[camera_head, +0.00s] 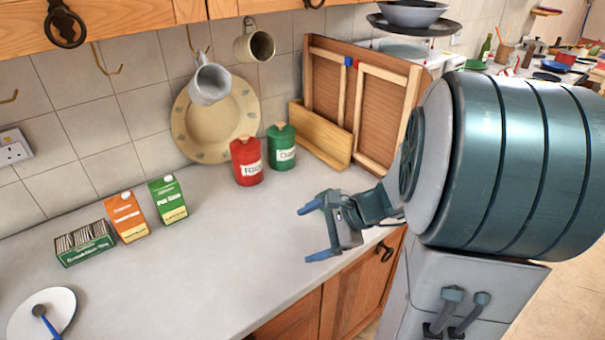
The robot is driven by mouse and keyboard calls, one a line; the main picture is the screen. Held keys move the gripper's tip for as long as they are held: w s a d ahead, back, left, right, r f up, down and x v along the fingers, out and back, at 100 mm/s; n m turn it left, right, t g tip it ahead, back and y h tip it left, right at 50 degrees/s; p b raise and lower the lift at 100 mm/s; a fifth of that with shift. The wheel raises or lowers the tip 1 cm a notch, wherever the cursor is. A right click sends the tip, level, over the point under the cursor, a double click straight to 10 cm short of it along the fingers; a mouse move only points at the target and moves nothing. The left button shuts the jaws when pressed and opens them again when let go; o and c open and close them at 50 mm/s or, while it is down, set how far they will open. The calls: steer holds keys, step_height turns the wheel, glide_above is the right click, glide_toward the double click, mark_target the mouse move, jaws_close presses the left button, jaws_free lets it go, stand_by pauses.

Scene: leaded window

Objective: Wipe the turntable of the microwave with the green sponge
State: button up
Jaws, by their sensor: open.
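My gripper (307,234) is open and empty above the front edge of the grey counter, with its blue fingertips pointing left. I see no green sponge in this view.
On the counter (210,285) stand a red canister (246,165), a green canister (281,150), two cartons (127,217) and a tea box (85,245). A white plate (25,318) is front left. A wooden frame (372,95) leans at the back. Mid-counter is clear.

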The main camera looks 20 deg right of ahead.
steer(key=w+d+f+m+t+h, duration=0.1)
steer(key=w+d+m+t, duration=0.1)
steer(key=d+m, duration=0.2)
steer(key=w+d+f+m+t+h, duration=0.1)
steer(key=w+d+f+m+t, duration=0.1)
steer(key=d+m, duration=0.3)
steer(key=w+d+f+m+t+h, duration=0.1)
steer(key=w+d+f+m+t, duration=0.1)
steer(key=d+m, duration=0.3)
steer(key=shift+d+t, duration=0.7)
steer(key=shift+d, duration=0.8)
steer(key=shift+w+f, duration=0.1)
steer(key=shift+w, duration=0.2)
steer(key=x, duration=0.7)
steer(key=shift+w, duration=0.1)
steer(key=shift+a+p+x, duration=0.15)
steer(key=shift+p+x, duration=0.35)
steer(key=shift+x, duration=0.95)
steer(key=shift+a+p+x, duration=0.15)
steer(key=shift+p+x, duration=0.3)
steer(key=shift+x, duration=1)
steer(key=c, duration=1.1)
steer(key=shift+c, duration=0.2)
